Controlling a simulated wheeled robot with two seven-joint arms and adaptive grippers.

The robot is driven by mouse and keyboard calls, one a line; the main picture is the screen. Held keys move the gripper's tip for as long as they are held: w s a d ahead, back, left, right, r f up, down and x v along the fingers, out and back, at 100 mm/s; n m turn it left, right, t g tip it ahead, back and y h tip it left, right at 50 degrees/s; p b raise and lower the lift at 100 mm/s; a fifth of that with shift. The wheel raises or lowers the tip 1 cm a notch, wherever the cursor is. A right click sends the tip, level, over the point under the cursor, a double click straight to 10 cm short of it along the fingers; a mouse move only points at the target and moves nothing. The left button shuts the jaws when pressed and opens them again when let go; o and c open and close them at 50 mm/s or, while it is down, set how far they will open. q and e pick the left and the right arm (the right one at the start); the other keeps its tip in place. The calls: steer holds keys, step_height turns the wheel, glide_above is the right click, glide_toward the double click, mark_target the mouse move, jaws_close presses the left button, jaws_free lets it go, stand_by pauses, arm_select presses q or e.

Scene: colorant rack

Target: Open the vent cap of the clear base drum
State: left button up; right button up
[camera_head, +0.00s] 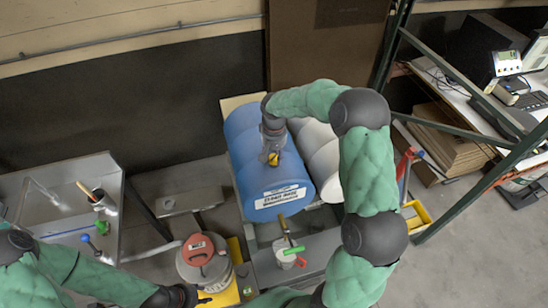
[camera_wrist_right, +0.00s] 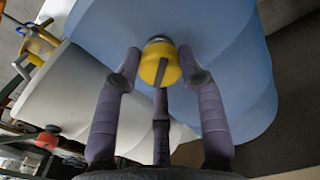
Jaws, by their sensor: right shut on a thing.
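The blue drum (camera_head: 262,190) lies on its side with a white label (camera_head: 283,196) on its front end; the print is too small to read surely. A yellow vent cap (camera_head: 273,159) sits on top of it. My right gripper (camera_head: 272,148) reaches down over the cap. In the right wrist view the gripper (camera_wrist_right: 160,66) has its fingers around the yellow cap (camera_wrist_right: 160,68), against the blue drum (camera_wrist_right: 225,45). My left gripper (camera_head: 192,297) is low in the head view, beside a grey pail; its fingers are too dark and small to read.
A white drum (camera_head: 318,150) lies beside the blue one. A grey pail with a red lid (camera_head: 197,249) stands in front. A sink (camera_head: 75,195) is at left, a shelf post (camera_head: 470,190) at right.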

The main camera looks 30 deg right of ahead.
mark_target(274, 158)
steer(key=n, duration=0.4)
steer(key=shift+f+n+b, duration=0.1)
steer(key=shift+n+b, duration=0.2)
steer(key=shift+b, duration=0.05)
steer(key=n, duration=0.5)
steer(key=shift+n, duration=0.3)
steer(key=o, duration=1.2)
steer(key=shift+c, duration=0.2)
step_height(274, 158, up, 12)
